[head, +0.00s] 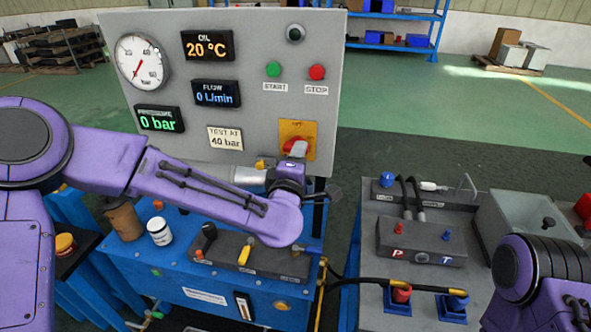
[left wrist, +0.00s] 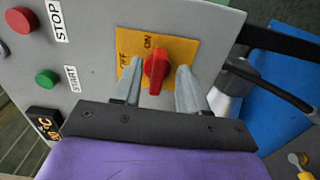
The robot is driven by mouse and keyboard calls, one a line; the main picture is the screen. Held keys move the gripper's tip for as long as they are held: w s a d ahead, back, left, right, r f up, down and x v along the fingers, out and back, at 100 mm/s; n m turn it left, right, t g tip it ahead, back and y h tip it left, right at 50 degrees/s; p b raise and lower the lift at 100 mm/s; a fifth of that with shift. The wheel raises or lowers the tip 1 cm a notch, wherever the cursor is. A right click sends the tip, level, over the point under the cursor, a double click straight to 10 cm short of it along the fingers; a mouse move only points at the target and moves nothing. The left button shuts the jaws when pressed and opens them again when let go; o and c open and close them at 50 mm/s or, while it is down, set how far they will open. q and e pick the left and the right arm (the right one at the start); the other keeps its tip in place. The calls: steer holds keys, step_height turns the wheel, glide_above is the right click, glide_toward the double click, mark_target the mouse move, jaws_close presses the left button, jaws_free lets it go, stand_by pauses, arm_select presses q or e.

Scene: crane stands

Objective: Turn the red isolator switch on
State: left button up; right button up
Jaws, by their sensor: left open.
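The red isolator switch (head: 296,147) sits on an orange plate (head: 309,129) at the lower right of the grey panel. In the left wrist view the red knob (left wrist: 155,72) stands between my fingers, on a plate (left wrist: 182,48) marked OFF and ON. Its grip bar runs roughly towards the ON mark. My left gripper (left wrist: 160,66) is open, with one finger on each side of the knob; I cannot tell whether either touches. In the head view my left gripper (head: 291,163) is at the switch, covering its lower part. My right gripper is out of view.
Above the switch are a green START button (head: 273,69) and a red STOP button (head: 317,72). The pressure display (head: 159,120) reads 0 bar. Below the panel is a blue bench (head: 175,275) with a jar and a valve block. A grey bench (head: 340,300) with hoses stands to the right.

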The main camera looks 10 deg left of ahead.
arm_select(q)
steer(key=s+b, duration=0.1)
steer(key=s, duration=0.7)
steer(key=shift+s+b, duration=0.2)
steer(key=shift+b, duration=0.1)
steer(key=s+a+f+m+g, duration=0.2)
steer(key=f, duration=0.6)
steer(key=s+a+f+m+g, duration=0.2)
steer(key=f+m+g, duration=0.1)
steer(key=f, duration=0.6)
steer(key=s+a+f+m+g, duration=0.2)
steer(key=a+f, duration=0.1)
steer(key=f, duration=0.5)
steer(key=s+a+f+m+g+y, duration=0.1)
steer(key=s+a+f+g, duration=0.3)
steer(key=s+f, duration=0.5)
steer(key=s+a+f+m+g+y, duration=0.2)
steer(key=s+a+f, duration=0.6)
steer(key=s, duration=0.7)
steer(key=shift+a+f+m+g, duration=0.2)
steer(key=shift+f+m+g, duration=0.3)
steer(key=shift+g, duration=0.4)
